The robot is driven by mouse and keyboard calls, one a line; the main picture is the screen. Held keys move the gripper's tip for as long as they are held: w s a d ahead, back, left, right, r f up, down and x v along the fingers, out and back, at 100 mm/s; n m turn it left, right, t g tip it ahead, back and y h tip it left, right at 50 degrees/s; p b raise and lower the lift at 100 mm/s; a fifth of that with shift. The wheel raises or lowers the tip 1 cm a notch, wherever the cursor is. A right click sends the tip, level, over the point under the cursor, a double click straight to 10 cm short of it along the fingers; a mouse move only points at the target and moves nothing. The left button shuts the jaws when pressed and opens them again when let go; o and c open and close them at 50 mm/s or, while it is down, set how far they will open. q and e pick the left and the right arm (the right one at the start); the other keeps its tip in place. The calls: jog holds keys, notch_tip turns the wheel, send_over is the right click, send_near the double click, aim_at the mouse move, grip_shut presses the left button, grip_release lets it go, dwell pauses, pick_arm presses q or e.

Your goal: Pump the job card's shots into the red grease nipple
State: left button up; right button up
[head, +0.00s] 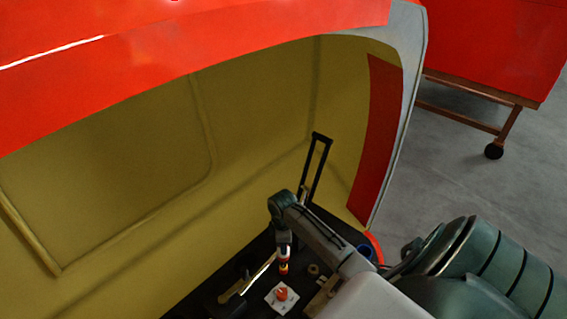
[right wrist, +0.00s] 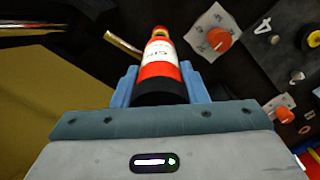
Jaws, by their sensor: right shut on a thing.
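My right gripper (head: 284,247) reaches down inside the nosecone over the dark floor. In the right wrist view its blue fingers (right wrist: 160,88) are shut on a red-and-white cylindrical tool (right wrist: 160,58) with a black collar and a brass-coloured tip; it also shows in the head view (head: 283,267). An orange-red round piece on a white plate (head: 281,293) lies just below and beside the tool; in the right wrist view one such piece (right wrist: 219,39) is right of the tool's tip, apart from it. A second orange-red piece (right wrist: 284,115) is farther right. I cannot make out a job card's writing.
A red nosecone shell (head: 200,45) with a yellow inner wall (head: 120,170) encloses the work area. A black upright frame (head: 318,165) stands behind my arm. A brass rod (head: 258,275) lies left of the tool.

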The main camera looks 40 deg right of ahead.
jog(key=shift+r+p, duration=0.65)
jog(key=shift+r, duration=1.75)
jog(key=shift+f, duration=0.1)
